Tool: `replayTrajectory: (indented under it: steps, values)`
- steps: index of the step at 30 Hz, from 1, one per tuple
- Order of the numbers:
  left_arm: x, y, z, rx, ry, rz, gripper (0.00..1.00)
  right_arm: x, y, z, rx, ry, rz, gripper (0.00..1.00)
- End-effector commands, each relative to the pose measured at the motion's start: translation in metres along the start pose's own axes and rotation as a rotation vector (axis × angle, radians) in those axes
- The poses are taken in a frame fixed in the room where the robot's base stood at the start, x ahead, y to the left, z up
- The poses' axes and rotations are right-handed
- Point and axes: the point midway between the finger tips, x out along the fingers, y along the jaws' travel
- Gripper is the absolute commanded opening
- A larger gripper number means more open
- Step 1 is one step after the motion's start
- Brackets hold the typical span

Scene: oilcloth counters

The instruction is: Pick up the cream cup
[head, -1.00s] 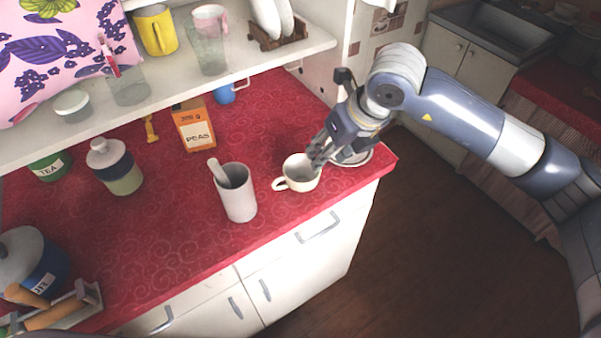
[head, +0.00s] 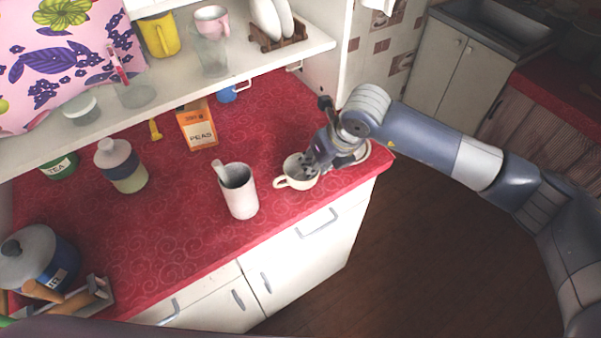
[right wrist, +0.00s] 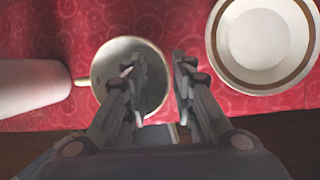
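The cream cup (head: 301,184) stands upright near the right front edge of the red counter, its handle to the left. It also shows from above in the right wrist view (right wrist: 106,66). My right gripper (head: 306,166) is at the right side of the cup. In the right wrist view, the fingers (right wrist: 158,62) are apart with nothing gripped between them. The left finger overlaps the cup's opening and the right finger lies just outside the right rim. I cannot tell whether a finger touches the cup. My left gripper is not in view.
A white dish with a brown ring (right wrist: 220,45) is right of the cup, close to my gripper. A tall whitish mug (head: 240,197) stands to its left. A peas carton (head: 198,128) is farther back, below the shelf (head: 165,92). Red counter between them is clear.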

Motion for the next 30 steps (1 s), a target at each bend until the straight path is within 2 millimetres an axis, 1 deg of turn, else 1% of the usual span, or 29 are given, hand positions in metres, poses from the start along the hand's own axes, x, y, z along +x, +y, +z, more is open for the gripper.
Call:
replayTrajectory:
  steps: [1, 2, 12, 16, 20, 23, 24, 26, 30]
  values:
    - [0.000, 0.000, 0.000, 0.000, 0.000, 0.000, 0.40, 0.000, 0.000, 0.000, 0.000, 0.000, 0.000, 0.04]
    - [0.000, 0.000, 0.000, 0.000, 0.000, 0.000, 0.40, 0.000, 0.000, 0.000, 0.000, 0.000, 0.000, 0.00]
    - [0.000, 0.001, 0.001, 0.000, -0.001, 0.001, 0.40, -0.001, 0.000, 0.001, 0.000, -0.002, 0.000, 0.00]
    - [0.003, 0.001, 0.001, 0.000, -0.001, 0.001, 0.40, -0.004, 0.000, 0.002, 0.000, -0.003, 0.000, 0.00]
    - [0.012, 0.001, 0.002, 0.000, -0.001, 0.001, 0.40, -0.013, 0.002, 0.007, 0.000, -0.005, 0.000, 0.00]
    - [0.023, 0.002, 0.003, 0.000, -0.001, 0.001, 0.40, -0.027, 0.004, 0.013, -0.002, -0.008, 0.000, 0.00]
    - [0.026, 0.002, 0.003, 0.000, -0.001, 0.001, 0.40, -0.032, 0.006, 0.012, -0.003, -0.005, 0.001, 0.00]
    - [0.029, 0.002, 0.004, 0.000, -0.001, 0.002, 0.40, -0.035, 0.011, -0.001, -0.004, -0.001, 0.001, 0.00]
    - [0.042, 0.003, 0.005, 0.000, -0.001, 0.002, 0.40, -0.047, 0.024, -0.028, -0.005, -0.002, 0.002, 0.00]
